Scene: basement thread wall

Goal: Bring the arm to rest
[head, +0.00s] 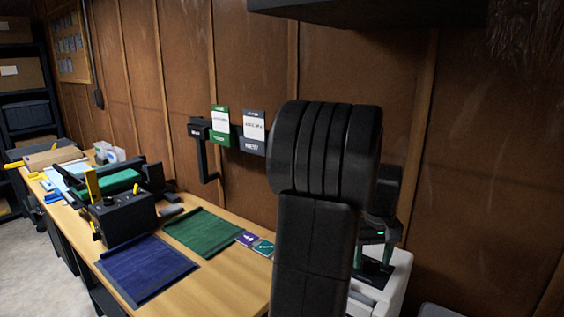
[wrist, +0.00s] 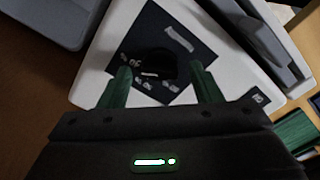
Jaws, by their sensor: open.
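My arm (head: 318,215) stands folded and upright in the foreground of the head view, hiding much of the bench's right end. Behind it, my gripper points down above a white machine (head: 398,283), partly covered by the arm. In the wrist view my gripper (wrist: 161,80) is open, its two green fingers well apart. Below the fingers is the machine's white top with a dark square panel (wrist: 190,48) carrying pale markings. A dark rounded shape shows on the panel between the fingers; I cannot tell if it is an object or shadow. I see nothing gripped.
On the bench lie a blue mat (head: 147,268), a green mat (head: 205,232) and small cards (head: 262,247). A black device (head: 120,215) stands left of them. A black bracket (head: 204,150) and label holders (head: 220,125) are on the wall. A dark shelf (head: 365,12) hangs overhead.

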